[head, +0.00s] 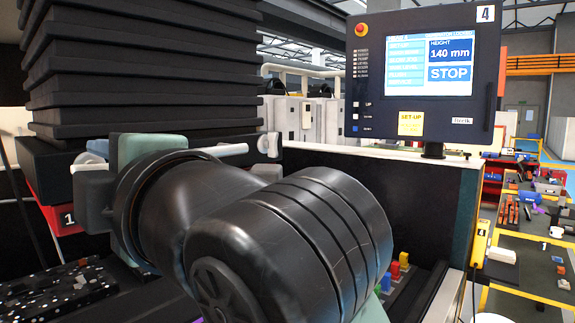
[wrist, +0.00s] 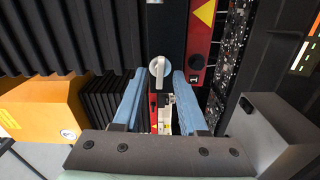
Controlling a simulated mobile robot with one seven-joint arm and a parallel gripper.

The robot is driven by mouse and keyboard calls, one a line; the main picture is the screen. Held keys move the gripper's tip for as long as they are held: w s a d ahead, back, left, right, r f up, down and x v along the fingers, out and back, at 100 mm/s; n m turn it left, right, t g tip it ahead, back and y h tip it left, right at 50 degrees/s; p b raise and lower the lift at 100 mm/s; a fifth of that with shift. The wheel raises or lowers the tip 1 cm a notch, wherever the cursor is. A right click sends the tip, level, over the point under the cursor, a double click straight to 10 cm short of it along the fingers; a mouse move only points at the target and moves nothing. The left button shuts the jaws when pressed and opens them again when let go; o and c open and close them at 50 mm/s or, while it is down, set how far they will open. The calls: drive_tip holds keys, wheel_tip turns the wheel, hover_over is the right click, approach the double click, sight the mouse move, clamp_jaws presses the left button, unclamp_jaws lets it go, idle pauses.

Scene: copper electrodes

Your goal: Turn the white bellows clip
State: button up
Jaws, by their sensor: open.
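The white bellows clip (wrist: 160,68) shows in the wrist view as a small round knob with a short tab on a dark strip beside the black bellows (wrist: 75,35). My gripper (wrist: 159,75) has two blue fingers, spread apart. Their tips lie to the left and right of the clip in the picture, with a gap on each side. I cannot tell how far the tips are from it in depth.
A red panel with a yellow warning triangle (wrist: 205,13) and a black knob (wrist: 196,62) is close right of the fingers. An orange box (wrist: 40,105) stands at the left. In the head view a control screen (head: 430,62) stands behind my arm.

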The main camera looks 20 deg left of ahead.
drive_tip(key=shift+b+v, duration=0.55)
drive_tip(key=shift+v, duration=2.45)
drive_tip(key=b+v, duration=0.3)
drive_tip(key=v, duration=1)
drive_tip(key=w+d+r+m+t+h+p, duration=0.25)
drive_tip(key=w+r+m+t, duration=0.25)
drive_tip(key=w+m+t, duration=0.8)
drive_tip(key=s+d+m+t+h, duration=0.2)
drive_tip(key=d+m+t+h, duration=0.1)
drive_tip(key=m+h, duration=0.4)
drive_tip(key=s+d+r+m+t+h+p, duration=0.1)
drive_tip(key=s+d+m+t+h, duration=0.2)
drive_tip(key=m+h, duration=0.4)
drive_tip(key=m+t, duration=0.1)
drive_tip(key=m, duration=0.2)
drive_tip(key=shift+s+d+r+t+p, duration=0.2)
drive_tip(key=shift+s+t+p, duration=0.05)
drive_tip(key=shift+t+p, duration=0.05)
